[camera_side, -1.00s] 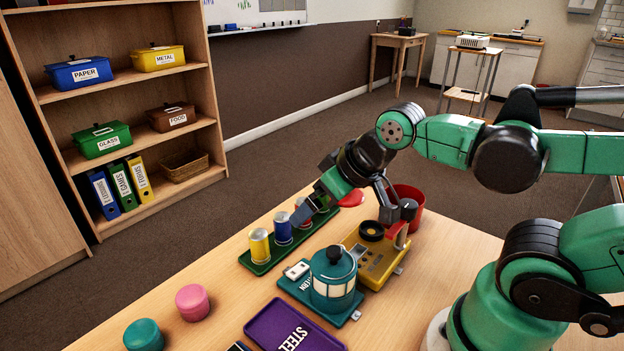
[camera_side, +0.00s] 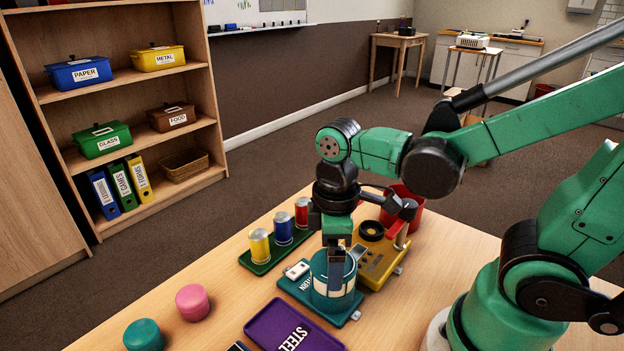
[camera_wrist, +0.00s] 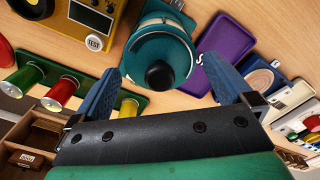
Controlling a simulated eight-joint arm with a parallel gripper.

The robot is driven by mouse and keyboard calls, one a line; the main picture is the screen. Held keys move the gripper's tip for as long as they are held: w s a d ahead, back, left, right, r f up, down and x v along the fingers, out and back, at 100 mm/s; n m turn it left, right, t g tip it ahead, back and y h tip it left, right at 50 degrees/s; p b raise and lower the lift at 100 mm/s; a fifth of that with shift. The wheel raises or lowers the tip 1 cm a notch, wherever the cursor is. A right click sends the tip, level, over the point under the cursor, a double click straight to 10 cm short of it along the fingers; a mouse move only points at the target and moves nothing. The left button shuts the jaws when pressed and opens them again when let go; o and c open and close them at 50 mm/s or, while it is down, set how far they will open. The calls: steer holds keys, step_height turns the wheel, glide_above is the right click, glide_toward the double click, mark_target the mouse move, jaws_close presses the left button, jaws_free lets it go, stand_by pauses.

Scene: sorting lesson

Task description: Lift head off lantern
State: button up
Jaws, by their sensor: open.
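The lantern (camera_side: 333,285) is a teal, rounded body with cream panels, standing upright on a teal tray (camera_side: 291,285). In the wrist view its teal head (camera_wrist: 157,52) has a black knob (camera_wrist: 160,75) facing the camera. My gripper (camera_side: 338,270) is directly above the lantern, pointing down, and hides the knob in the side view. In the wrist view the two blue fingers of my gripper (camera_wrist: 168,82) are spread wide, one on each side of the head. Nothing is held. I cannot tell whether the fingers touch the head.
A green tray with yellow (camera_side: 259,246), blue (camera_side: 283,228) and red (camera_side: 302,212) cans stands behind left. A yellow device (camera_side: 376,262) is close on the right, with a red bucket (camera_side: 407,205) behind it. A purple STEEL tray (camera_side: 290,328) lies in front. Pink (camera_side: 192,302) and teal (camera_side: 143,335) round pieces are at left.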

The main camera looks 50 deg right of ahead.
steer(key=shift+f, duration=1.85)
steer(key=c, duration=1)
